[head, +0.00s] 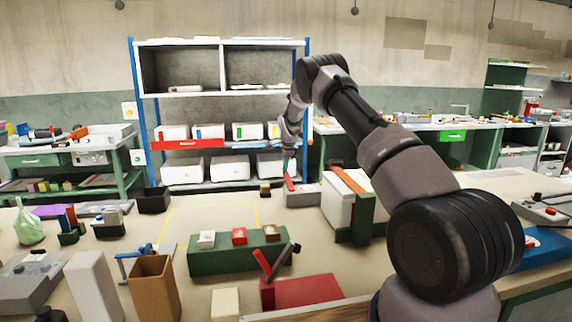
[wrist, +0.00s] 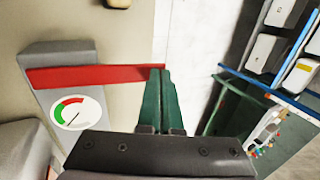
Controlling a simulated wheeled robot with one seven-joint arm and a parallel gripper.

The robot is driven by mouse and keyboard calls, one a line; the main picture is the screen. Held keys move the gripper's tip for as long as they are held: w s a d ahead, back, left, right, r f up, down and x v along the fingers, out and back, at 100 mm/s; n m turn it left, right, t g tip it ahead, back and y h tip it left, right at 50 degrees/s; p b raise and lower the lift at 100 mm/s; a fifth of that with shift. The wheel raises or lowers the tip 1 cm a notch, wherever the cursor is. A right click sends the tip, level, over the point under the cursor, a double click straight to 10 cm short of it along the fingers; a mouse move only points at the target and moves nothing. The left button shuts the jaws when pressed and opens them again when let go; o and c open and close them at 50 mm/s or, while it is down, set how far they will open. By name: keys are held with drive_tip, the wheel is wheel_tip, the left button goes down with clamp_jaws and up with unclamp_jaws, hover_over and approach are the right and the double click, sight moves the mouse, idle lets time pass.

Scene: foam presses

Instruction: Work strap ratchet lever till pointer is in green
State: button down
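The ratchet's red lever (wrist: 95,74) runs from the grey ratchet housing (wrist: 45,60) to my fingertips in the wrist view. The lever also shows in the head view (head: 289,182), tilted up from its housing (head: 303,198). My gripper (wrist: 160,72) has its green fingers together at the lever's free end; whether the lever is pinched or only touched is hidden. In the head view my gripper (head: 289,158) is just above the lever. The round gauge (wrist: 75,111) has red and green bands; its thin pointer appears to lie outside the green. The orange strap (head: 348,180) crosses a white block.
A green frame (head: 362,215) stands by the white block, right of the ratchet. A green block with small pieces (head: 225,262) and a red press with a lever (head: 305,291) are nearer. A shelf rack (head: 222,90) stands behind.

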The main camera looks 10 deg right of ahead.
sight(287, 176)
drive_tip(key=shift+w+f, duration=0.25)
drive_tip(key=shift+f, duration=0.25)
drive_tip(key=shift+r, duration=0.85)
drive_tip(key=shift+r, duration=0.15)
drive_tip(key=w+r+v, duration=0.1)
drive_tip(key=w+v, duration=0.2)
drive_tip(key=v, duration=1)
drive_tip(key=shift+r, duration=0.35)
drive_tip(key=shift+s, duration=0.25)
